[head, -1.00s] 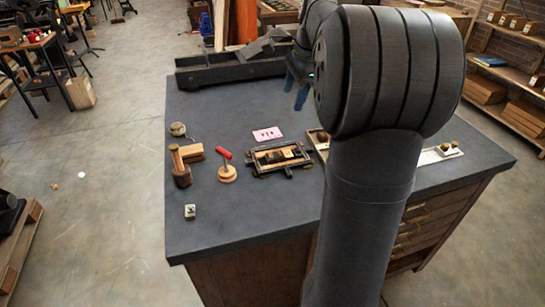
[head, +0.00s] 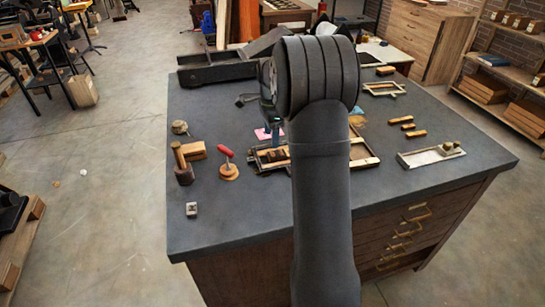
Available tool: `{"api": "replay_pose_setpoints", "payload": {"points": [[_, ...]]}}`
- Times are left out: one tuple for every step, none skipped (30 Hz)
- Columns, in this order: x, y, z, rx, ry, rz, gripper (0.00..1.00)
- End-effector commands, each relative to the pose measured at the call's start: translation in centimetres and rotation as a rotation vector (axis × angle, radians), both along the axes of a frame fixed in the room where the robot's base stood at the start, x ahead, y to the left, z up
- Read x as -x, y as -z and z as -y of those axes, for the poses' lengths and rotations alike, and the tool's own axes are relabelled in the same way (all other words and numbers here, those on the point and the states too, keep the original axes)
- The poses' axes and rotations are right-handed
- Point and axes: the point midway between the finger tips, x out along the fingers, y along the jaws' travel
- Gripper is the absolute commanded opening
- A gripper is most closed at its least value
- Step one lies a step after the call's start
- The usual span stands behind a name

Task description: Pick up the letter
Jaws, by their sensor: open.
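A small pale block with a dark mark on top (head: 192,210) sits alone near the front left of the dark tabletop; I cannot tell if the mark is a letter. A pink card with dark marks (head: 261,134) lies farther back, partly hidden by my gripper. My gripper (head: 272,134) points down over the table near the pink card and the wooden frame of dark pieces (head: 268,165). It is open and I see nothing in it. It is well to the right of and behind the small block. My arm hides part of the frame.
A red-handled tool (head: 228,165), a dark mallet-like tool (head: 182,170) and a wooden block (head: 193,151) stand on the left. A pale tray (head: 430,155) lies on the right. A long dark metal piece (head: 215,70) is at the back. The front left tabletop is mostly clear.

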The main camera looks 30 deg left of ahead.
Motion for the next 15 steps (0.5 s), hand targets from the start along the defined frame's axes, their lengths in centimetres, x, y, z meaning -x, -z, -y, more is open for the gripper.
{"api": "replay_pose_setpoints", "payload": {"points": [[0.0, 0.7, 0.0, 0.0, 0.0, 0.0, 0.62], [0.0, 1.0, 0.0, 0.0, 0.0, 0.0, 0.62], [0.0, 1.3, 0.0, 0.0, 0.0, 0.0, 0.62], [0.0, 1.4, 0.0, -0.001, 0.0, 0.001, 0.62], [0.0, 1.5, 0.0, -0.001, 0.0, 0.001, 0.62], [0.0, 1.7, 0.0, -0.001, 0.0, 0.001, 0.62], [0.0, 1.9, 0.1, -0.001, 0.0, 0.001, 0.62], [0.0, 2.2, 0.1, 0.0, 0.0, 0.0, 0.62], [0.1, 2.7, 0.2, 0.0, 0.0, -0.001, 0.62], [0.1, 3.2, 0.3, 0.001, 0.0, -0.002, 0.62], [0.1, 3.7, 0.3, 0.0, 0.0, -0.001, 0.62], [0.2, 4.3, 0.4, 0.001, 0.0, -0.003, 0.62], [0.2, 4.8, 0.5, 0.001, 0.0, -0.002, 0.62], [0.2, 5.2, 0.5, 0.0, 0.0, -0.001, 0.62], [0.2, 5.7, 0.5, 0.0, 0.0, -0.001, 0.62]]}}
